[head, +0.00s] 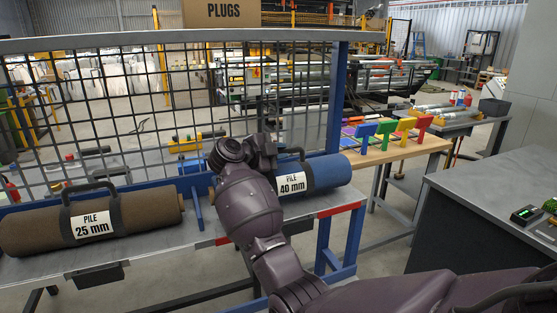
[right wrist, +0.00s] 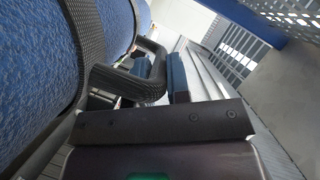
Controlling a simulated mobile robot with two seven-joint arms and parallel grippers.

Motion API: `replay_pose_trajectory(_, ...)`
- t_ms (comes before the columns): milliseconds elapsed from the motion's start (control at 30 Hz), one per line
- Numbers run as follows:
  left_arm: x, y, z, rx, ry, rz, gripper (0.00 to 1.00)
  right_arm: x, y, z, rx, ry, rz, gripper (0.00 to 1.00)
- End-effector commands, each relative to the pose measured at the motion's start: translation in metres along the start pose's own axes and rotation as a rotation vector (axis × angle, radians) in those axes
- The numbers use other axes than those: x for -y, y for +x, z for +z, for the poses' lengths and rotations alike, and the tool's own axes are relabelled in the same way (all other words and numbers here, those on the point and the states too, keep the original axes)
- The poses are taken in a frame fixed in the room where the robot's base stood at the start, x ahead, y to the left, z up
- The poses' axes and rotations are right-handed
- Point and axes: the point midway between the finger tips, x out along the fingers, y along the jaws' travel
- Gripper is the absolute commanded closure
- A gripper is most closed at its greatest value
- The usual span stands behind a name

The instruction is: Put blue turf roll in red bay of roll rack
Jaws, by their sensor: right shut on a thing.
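The blue turf roll (head: 325,172), labelled PILE 40 mm, lies level over the right-hand bay of the roll rack (head: 150,255). A red strip (head: 341,209) marks that bay's front edge. My right gripper (head: 277,152) is at the dark handle on top of the roll, with my arm hiding the roll's left part. In the right wrist view the jaws (right wrist: 160,78) are shut on the handle (right wrist: 125,84), and the blue roll (right wrist: 40,65) fills the left side. I cannot tell whether the roll touches the shelf. My left gripper is not in view.
A brown roll (head: 90,220), labelled 25 mm, lies in the left bay, past a blue divider (head: 196,208). A mesh panel (head: 90,110) stands behind. A wooden table (head: 400,150) with coloured pieces is at the right, and a grey counter (head: 500,195) is nearer.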

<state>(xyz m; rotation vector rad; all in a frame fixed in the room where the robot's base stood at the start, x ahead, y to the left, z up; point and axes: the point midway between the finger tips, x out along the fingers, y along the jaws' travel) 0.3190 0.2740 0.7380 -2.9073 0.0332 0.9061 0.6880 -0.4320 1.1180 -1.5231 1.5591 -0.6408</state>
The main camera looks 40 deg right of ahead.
Motion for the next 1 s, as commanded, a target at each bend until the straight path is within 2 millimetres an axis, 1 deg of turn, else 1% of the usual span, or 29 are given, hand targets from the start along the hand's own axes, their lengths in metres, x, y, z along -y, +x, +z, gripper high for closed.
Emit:
replay_pose_trajectory(133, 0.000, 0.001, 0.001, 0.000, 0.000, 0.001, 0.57, -0.012, 0.004, 0.007, -0.003, 0.002, -0.004, 1.00)
replay_pose_trajectory(567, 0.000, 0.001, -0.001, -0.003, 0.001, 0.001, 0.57, -0.014, 0.004, 0.009, -0.001, 0.004, -0.004, 1.00)
replay_pose_trajectory(600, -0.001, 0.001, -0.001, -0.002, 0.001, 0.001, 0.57, -0.016, 0.004, 0.010, 0.000, 0.001, 0.000, 0.77)
replay_pose_trajectory(733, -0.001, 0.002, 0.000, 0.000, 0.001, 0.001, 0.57, -0.016, 0.004, 0.010, 0.000, 0.001, 0.000, 0.58)
replay_pose_trajectory(1000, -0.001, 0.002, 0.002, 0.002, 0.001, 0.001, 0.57, -0.016, 0.004, 0.010, -0.001, 0.000, 0.000, 0.58)
